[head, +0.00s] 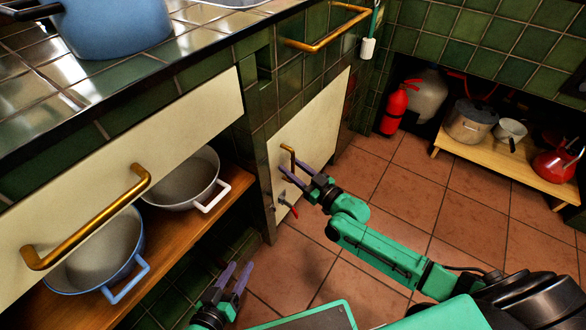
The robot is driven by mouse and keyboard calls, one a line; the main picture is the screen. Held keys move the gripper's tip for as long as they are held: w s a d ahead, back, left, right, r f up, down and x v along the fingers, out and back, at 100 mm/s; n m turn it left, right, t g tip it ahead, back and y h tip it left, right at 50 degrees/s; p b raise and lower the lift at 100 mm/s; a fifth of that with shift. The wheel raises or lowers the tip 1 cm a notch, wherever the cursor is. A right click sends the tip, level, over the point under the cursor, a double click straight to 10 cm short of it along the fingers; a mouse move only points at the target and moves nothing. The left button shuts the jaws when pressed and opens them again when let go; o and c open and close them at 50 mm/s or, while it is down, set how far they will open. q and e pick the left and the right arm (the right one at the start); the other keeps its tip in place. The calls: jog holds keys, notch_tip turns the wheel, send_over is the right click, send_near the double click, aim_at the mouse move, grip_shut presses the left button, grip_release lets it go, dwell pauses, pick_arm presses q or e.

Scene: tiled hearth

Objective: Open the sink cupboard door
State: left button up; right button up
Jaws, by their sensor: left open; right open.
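The cream cupboard door (318,122) is in the middle of the head view, set in the green tiled counter, and looks closed. My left gripper (238,270) is open and empty, low in the view, apart from the door and in front of the dark tiled base.
A red-handled valve (289,208) sits just below my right gripper. To the left, a cream front (120,145) with a long brass handle hangs over a wooden shelf with pots (185,180). A brass rail (325,42) juts above the door. Terracotta floor (400,165) is clear to the right.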

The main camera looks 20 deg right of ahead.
grip_shut()
dwell(1.3)
